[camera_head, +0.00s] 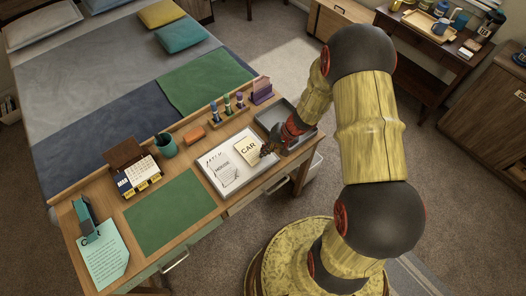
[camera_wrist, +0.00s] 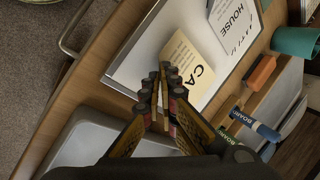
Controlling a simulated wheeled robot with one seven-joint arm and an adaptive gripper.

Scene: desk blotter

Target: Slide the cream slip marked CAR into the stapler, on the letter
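The cream slip marked CAR (camera_head: 246,148) is at the right part of a white tray (camera_head: 207,167) on the desk. My gripper (camera_head: 266,151) is at the slip's right edge. In the wrist view its two fingers (camera_wrist: 163,72) are close together over the slip's near edge, with a thin cream strip between them, and they cover part of the lettering. The slip (camera_wrist: 187,55) also shows there beyond the fingertips. The stapler (camera_head: 83,212), dark with teal, stands at the desk's far left, on the top of the pale green letter (camera_head: 107,260).
White slips, one marked HOUSE (camera_head: 223,171), lie left of the cream slip. A green blotter (camera_head: 168,213), a desk calendar (camera_head: 137,177), a green cup (camera_head: 165,146) and an orange block (camera_head: 194,134) are between tray and stapler or behind.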

